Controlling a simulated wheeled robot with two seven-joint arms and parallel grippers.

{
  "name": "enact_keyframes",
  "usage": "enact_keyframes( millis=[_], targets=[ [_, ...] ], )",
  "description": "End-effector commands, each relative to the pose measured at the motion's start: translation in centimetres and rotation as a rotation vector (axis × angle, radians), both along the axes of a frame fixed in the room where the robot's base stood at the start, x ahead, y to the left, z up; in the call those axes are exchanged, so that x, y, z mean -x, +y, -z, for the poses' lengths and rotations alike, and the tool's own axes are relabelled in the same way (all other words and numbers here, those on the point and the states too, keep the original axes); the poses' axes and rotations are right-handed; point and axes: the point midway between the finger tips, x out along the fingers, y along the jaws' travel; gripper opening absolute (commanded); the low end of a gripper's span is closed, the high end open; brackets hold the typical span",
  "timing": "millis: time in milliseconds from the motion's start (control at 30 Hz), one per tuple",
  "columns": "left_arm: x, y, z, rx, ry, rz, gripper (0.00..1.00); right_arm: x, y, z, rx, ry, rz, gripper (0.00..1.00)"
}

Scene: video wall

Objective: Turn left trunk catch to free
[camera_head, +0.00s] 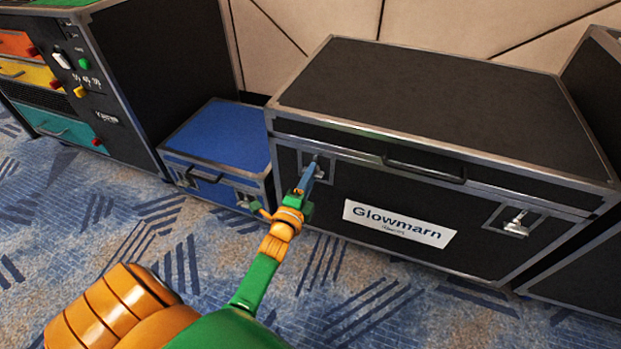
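The black trunk (440,95) with metal edges and a white "Glowmarn" label stands on the carpet, lid closed. Its left catch (321,167) sits in a recessed plate on the front's upper left and is partly hidden by my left gripper (309,174). The gripper's narrow fingertips reach up to the catch; I cannot tell if they touch it or are shut on it. The trunk's right catch (516,222) shows in full in its plate. My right gripper is out of view.
A handle (425,170) sits on the trunk's front between the catches. A small blue case (222,138) stands just left of the trunk, and a black cabinet with coloured drawers (150,75) is farther left. Patterned carpet (380,300) in front is clear.

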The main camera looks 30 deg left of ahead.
Motion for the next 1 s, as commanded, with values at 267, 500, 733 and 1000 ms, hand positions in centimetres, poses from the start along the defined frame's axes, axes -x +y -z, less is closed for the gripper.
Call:
enact_keyframes(
  millis=[267, 500, 733, 1000],
  targets=[
    [0.0, 0.0, 0.0, 0.001, 0.0, 0.0, 0.0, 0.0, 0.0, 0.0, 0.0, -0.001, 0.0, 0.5],
    [0.0, 0.0, 0.0, 0.015, -0.004, 0.0, 0.0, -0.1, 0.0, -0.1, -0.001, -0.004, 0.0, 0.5],
    [0.1, 0.0, -0.1, 0.11, -0.024, 0.0, 0.0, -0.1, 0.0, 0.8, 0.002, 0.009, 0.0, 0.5],
    [0.0, 0.0, -0.2, 0.334, -0.079, 0.0, 0.0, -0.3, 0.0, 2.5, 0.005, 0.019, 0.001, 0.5]
  ],
)
